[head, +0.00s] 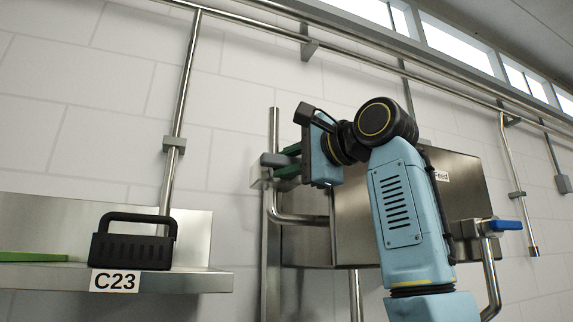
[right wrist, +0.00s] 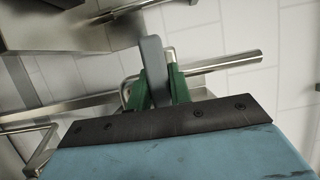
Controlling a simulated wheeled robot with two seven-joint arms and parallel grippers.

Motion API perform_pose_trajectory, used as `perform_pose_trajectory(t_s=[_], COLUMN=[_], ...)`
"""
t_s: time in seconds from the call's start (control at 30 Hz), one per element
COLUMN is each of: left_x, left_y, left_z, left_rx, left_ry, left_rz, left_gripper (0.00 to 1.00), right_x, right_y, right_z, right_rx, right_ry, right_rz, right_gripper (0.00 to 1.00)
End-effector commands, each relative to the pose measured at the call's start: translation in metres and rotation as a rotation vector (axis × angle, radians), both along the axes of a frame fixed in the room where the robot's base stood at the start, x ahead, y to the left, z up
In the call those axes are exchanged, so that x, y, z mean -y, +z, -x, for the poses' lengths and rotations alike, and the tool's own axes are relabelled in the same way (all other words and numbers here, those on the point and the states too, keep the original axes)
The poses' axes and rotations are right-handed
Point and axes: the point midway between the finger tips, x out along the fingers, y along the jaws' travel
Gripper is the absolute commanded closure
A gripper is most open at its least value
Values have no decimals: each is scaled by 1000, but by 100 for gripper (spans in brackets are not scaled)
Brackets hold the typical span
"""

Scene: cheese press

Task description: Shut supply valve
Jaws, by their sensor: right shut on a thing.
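A valve with a grey lever handle (head: 272,159) sits on a steel pipe (head: 274,125) near the middle of the head view. My right gripper (head: 287,162) is at this handle, with its green fingers shut on it. In the right wrist view the grey handle (right wrist: 154,66) stands between the two green fingers (right wrist: 157,88). Part of the handle is hidden by the fingers. A second valve with a blue lever (head: 503,226) is at the right, apart from my gripper; its lever lies roughly level. My left gripper is not in view.
A steel panel or box (head: 375,205) with a label ending in "Feed" (head: 441,176) is behind my right arm. A steel shelf (head: 215,281) labelled C23 holds a black, handled object (head: 132,246) and a green item (head: 35,257). Pipes run along the wall.

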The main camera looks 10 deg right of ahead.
Motion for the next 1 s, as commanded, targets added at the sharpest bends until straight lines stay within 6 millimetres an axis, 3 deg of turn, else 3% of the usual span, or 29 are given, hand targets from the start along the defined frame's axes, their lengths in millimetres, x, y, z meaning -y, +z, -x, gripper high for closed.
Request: perform_pose_trajectory(t_s=[0.27,0.3,0.43,0.77,1.0], left_x=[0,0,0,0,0], left_y=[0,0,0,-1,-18], left_z=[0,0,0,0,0], left_rx=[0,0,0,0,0], left_ry=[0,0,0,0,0], left_rz=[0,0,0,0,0], left_gripper=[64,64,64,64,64], right_x=[0,0,0,1,21], right_y=[1,1,0,0,-2], right_z=[0,0,0,2,32], right_rx=[0,0,-1,1,5], right_ry=[1,1,1,1,0], right_rz=[-6,-6,-4,-3,-3], right_gripper=[100,76,59,58,58])
